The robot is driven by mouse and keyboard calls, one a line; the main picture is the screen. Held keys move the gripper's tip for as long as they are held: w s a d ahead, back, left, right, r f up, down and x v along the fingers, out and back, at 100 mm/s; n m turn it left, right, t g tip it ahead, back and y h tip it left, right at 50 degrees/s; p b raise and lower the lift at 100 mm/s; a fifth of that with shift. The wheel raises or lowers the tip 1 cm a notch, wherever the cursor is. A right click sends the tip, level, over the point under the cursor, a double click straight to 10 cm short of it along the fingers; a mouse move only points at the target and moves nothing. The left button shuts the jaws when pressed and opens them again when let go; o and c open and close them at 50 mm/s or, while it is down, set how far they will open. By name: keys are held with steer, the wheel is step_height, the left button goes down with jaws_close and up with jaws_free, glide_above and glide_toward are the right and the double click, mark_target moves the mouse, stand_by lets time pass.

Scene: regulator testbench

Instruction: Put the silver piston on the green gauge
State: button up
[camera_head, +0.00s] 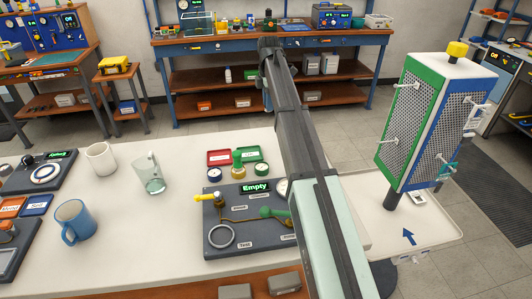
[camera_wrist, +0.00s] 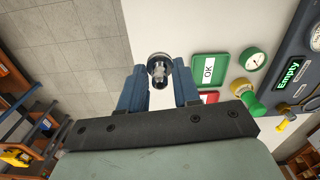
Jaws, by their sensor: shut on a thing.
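My gripper (camera_wrist: 160,88) is shut on the silver piston (camera_wrist: 158,68), a small round metal piece held between the two blue fingers. In the wrist view the piston is above the pale table edge, with grey floor to the left. The green gauge (camera_wrist: 253,58), a white dial with a green rim, lies on the table to the right of the piston, apart from it. It also shows in the head view (camera_head: 262,169), left of my arm. My fingers and the piston are not clearly visible in the head view.
A green OK tray (camera_wrist: 209,69) lies between the piston and the gauge. A red tray (camera_head: 219,157) is beside it. The dark regulator board (camera_head: 215,215) reads Empty. A glass mug (camera_head: 150,175), white cup (camera_head: 101,158) and blue mug (camera_head: 73,222) stand left. A perforated tower (camera_head: 420,125) stands right.

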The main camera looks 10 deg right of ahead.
steer(key=s+a+r+n, duration=0.1)
steer(key=s+a+r, duration=0.1)
steer(key=s+a, duration=0.6)
steer(key=m, duration=0.2)
glide_above(261, 166)
steer(key=f, duration=0.2)
steer(key=shift+f, duration=4.5)
steer(key=o, duration=1.1)
steer(key=shift+f, duration=0.15)
steer(key=shift+c, duration=0.2)
step_height(261, 166, up, 12)
steer(key=shift+r, duration=0.2)
